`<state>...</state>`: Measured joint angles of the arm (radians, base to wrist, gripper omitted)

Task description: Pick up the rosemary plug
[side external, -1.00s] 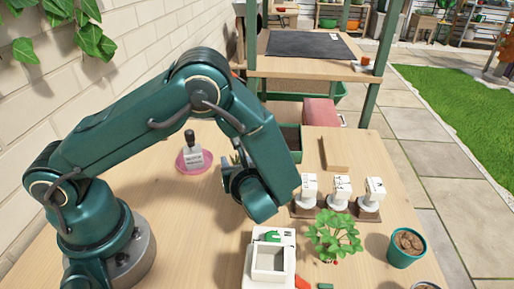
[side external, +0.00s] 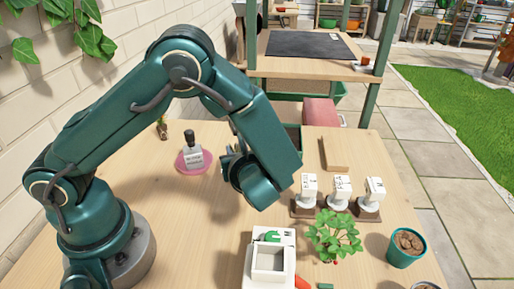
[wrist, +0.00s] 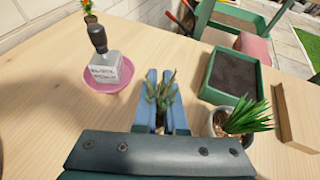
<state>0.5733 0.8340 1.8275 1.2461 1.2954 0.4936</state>
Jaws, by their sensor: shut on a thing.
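The rosemary plug, a small tuft of grey-green sprigs (wrist: 160,92), stands between the two blue fingers of my gripper (wrist: 161,82) in the wrist view. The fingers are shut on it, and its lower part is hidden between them. In the side view my gripper (side external: 230,158) is over the middle of the wooden table, with the plug mostly hidden behind the wrist. I cannot tell exactly how high the plug is above the table.
A labelled block with a dark knob (wrist: 103,65) stands on a pink saucer (wrist: 122,78) to the left. A dark-soil green tray (wrist: 233,76) and a spiky green plant (wrist: 247,118) are to the right. White labelled blocks (side external: 342,188), a leafy plant (side external: 332,237) and a teal pot (side external: 405,250) stand nearer.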

